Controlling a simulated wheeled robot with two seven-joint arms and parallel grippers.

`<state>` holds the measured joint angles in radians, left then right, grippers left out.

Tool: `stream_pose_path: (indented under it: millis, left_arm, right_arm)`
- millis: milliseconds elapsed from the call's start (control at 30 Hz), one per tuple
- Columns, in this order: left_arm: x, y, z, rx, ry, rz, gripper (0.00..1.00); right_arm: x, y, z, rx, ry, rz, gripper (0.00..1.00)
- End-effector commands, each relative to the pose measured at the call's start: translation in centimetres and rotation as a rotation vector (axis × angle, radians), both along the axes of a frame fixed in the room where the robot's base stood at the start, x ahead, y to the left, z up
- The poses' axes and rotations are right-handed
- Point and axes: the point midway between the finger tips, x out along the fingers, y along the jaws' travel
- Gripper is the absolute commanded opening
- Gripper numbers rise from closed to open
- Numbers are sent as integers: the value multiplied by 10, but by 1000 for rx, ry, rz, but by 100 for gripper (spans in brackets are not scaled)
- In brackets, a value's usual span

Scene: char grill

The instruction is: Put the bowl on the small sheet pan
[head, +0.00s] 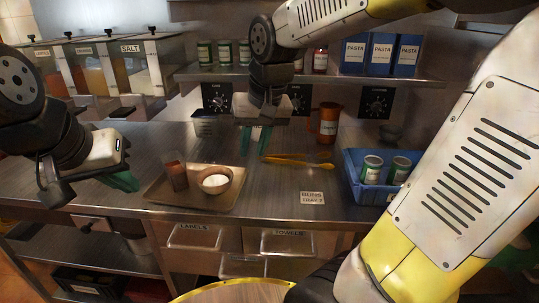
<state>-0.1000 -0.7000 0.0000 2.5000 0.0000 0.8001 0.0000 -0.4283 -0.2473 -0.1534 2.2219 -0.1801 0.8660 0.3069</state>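The bowl (215,184), small and light-coloured with white contents, sits upright on the small sheet pan (208,202) toward the left of the counter. A reddish-brown container (175,177) stands beside the bowl on the same pan. My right gripper (256,140) points down with its green fingers apart and nothing between them, above the counter behind the pan and to the right of the bowl. My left gripper (124,182) is left of the pan, clear of the bowl. Its green fingers overlap in this view, so its opening cannot be judged.
Yellow tongs (298,162) lie right of the pan. A blue bin (357,184) with cans is at the right. A label card (312,198) lies near the front edge. A shelf (320,76) with cans and pasta boxes overhangs the back.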

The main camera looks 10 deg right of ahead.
Motion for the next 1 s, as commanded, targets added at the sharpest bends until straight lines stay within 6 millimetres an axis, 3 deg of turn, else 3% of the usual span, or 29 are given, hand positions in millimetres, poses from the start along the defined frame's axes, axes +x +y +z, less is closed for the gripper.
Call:
stream_pose_path:
  millis: [100, 333, 500, 1000]
  left_arm:
    - [0, 0, 0, 0, 0, 0, 0]
    - [0, 0, 0, 0, 0, 0, 0]
    - [0, 0, 0, 0, 0, 0, 0]
    - [0, 0, 0, 0, 0, 0, 0]
  right_arm:
    - [-42, -24, 12, 49, -85, -1, 26]
    - [-89, -39, 13, 57, -200, 6, 26]
    - [-98, -40, 11, 51, -223, 10, 26]
    - [-98, -40, 12, 51, -224, 11, 26]
